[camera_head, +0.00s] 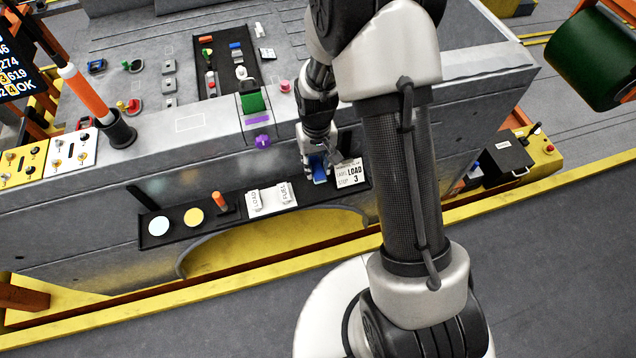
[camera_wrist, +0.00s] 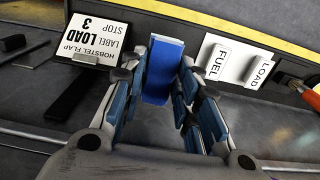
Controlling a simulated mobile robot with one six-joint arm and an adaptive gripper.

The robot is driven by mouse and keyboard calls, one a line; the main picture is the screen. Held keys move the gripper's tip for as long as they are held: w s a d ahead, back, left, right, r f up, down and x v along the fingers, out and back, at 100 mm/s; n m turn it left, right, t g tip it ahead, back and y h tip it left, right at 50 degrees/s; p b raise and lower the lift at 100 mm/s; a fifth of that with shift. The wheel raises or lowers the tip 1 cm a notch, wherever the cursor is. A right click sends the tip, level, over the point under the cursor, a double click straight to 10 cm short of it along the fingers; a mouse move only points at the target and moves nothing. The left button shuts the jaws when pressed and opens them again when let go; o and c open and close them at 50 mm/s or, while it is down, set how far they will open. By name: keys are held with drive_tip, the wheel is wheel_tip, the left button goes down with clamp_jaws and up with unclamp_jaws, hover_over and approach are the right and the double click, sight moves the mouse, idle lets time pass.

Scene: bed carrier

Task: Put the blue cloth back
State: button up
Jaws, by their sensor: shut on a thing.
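The blue cloth (camera_head: 318,168) is a small blue folded piece at the black shelf on the front of the grey machine, between the white switches and the label plate. In the wrist view the blue cloth (camera_wrist: 163,72) stands between my fingertips. My gripper (camera_head: 318,160) points down at the shelf and is shut on the cloth. In the wrist view my gripper (camera_wrist: 165,85) has one finger on each side of it. I cannot tell whether the cloth's lower edge touches the shelf.
A label plate (camera_head: 349,173) reading "LOAD 3" lies right of the cloth. White switches marked LOAD and FUEL (camera_head: 271,199) lie left. The black shelf (camera_head: 180,236) also holds a pale disc (camera_head: 159,226), a yellow disc (camera_head: 194,217) and an orange-handled item (camera_head: 219,201). A purple knob (camera_head: 264,141) sticks out above.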

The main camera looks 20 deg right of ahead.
sight(317, 188)
wheel_tip(317, 188, down, 9)
drive_tip(key=shift+f+b, duration=0.1)
drive_tip(key=shift+b, duration=0.95)
drive_tip(key=o, duration=1)
drive_tip(key=shift+f, duration=0.1)
